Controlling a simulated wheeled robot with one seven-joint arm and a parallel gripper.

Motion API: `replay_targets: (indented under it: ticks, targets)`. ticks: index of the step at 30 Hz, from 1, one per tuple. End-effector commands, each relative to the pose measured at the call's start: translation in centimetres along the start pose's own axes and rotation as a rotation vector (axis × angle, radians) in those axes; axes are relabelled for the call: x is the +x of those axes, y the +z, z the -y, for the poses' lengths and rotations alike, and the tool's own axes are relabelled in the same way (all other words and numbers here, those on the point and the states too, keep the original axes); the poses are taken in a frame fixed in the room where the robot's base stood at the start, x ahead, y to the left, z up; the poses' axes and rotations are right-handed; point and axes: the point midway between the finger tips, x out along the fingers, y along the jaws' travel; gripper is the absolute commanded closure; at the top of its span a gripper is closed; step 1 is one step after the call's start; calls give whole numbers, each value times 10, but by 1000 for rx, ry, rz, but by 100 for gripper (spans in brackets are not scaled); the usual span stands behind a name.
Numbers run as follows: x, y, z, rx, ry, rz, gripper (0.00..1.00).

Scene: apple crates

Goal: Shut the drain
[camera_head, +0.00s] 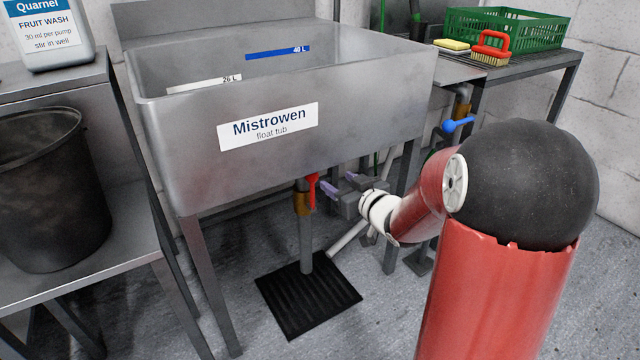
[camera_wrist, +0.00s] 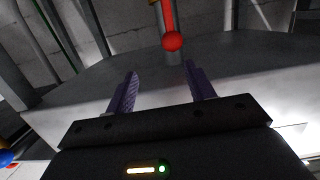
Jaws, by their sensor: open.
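The drain pipe (camera_head: 306,242) comes down from under the steel float tub (camera_head: 180,150), with a brass valve (camera_head: 301,204) on it. The valve's red handle (camera_head: 313,190) lies along the pipe. In the wrist view the red handle (camera_wrist: 172,41) shows its rounded end, just beyond the fingertips and slightly right of the middle between them. My gripper (camera_head: 337,182) is open and empty under the tub, to the right of the red handle. Its two purple fingers also show in the wrist view (camera_wrist: 160,79), apart from the handle.
A second valve with a blue handle (camera_head: 458,125) is to the right of the tub. A black floor grate (camera_head: 308,294) lies below the drain pipe. Tub legs (camera_head: 208,280) stand around the space. A dark bucket (camera_head: 52,190) is on the left shelf, and a green crate (camera_head: 520,30) is on the right rack.

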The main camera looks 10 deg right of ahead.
Motion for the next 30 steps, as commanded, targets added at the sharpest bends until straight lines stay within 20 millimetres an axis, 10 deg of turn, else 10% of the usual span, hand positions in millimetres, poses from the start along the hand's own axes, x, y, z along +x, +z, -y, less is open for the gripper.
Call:
replay_targets:
  ticks: [8, 30]
  targets:
    - [7, 27, 6, 100, -160, -135, 46]
    - [82, 14, 20, 109, -176, -150, 46]
